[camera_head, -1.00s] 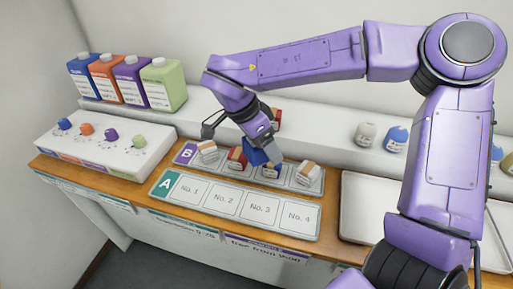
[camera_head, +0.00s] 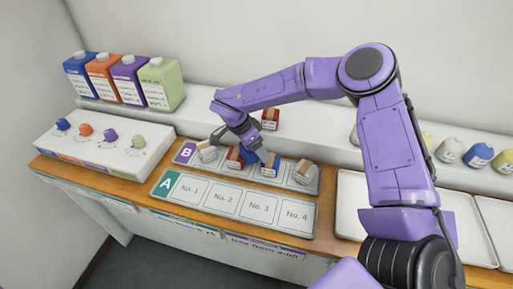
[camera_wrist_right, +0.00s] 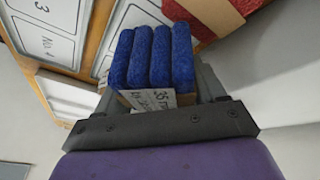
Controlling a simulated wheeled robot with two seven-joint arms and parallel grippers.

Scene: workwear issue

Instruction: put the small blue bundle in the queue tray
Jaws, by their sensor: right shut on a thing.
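My right gripper (camera_head: 254,154) is shut on a small blue bundle (camera_wrist_right: 150,57), folded blue cloth with a pale printed label. In the head view the bundle shows as a dark blue patch (camera_head: 248,156), partly hidden by the fingers. It is at tray B (camera_head: 184,152), between a red bundle (camera_head: 234,160) and another blue-topped bundle (camera_head: 270,168). I cannot tell whether it touches the tray. Tray A (camera_head: 233,218), with empty numbered places, lies in front. No tray in view is readably marked queue. My left gripper is not in view.
Tray B also holds pale bundles at its left (camera_head: 207,152) and right (camera_head: 304,172) ends. A red box (camera_head: 270,118) stands on the shelf behind. A white panel with coloured knobs (camera_head: 100,155) is at left. White trays (camera_head: 350,205) lie at right, partly behind my arm.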

